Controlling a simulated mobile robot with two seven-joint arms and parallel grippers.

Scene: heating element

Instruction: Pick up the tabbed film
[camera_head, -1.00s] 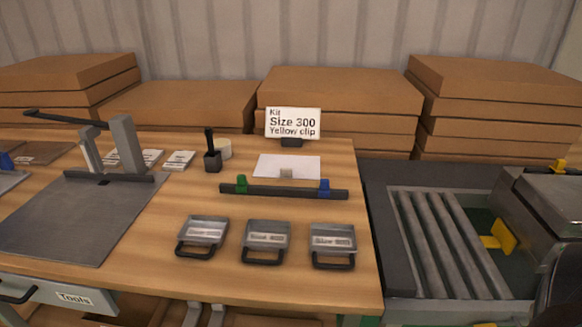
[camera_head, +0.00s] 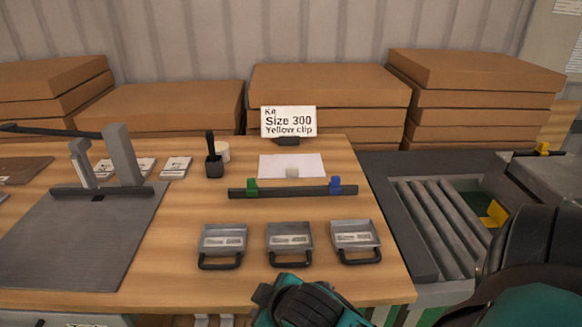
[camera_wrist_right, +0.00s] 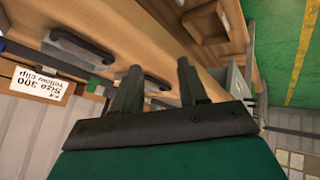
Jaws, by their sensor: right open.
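A white sheet (camera_head: 268,166) lies flat on the wooden bench in the head view, with a small pale block or tab (camera_head: 292,172) at its front edge. It looks like the tabbed film, but I cannot be sure. My right gripper (camera_wrist_right: 160,85) is open in the right wrist view, its two dark fingers apart with nothing held between them. A teal and black part of my arm shows at the bottom of the head view, well in front of the sheet. My left gripper is not in view.
A dark bar (camera_head: 300,192) with green and blue clips lies before the sheet. Three grey handled trays (camera_head: 222,240) stand nearer. A kit sign (camera_head: 288,121) reads Size 300, Yellow clip. A grey plate fixture (camera_head: 80,235) is left; rollers (camera_head: 440,220) are right.

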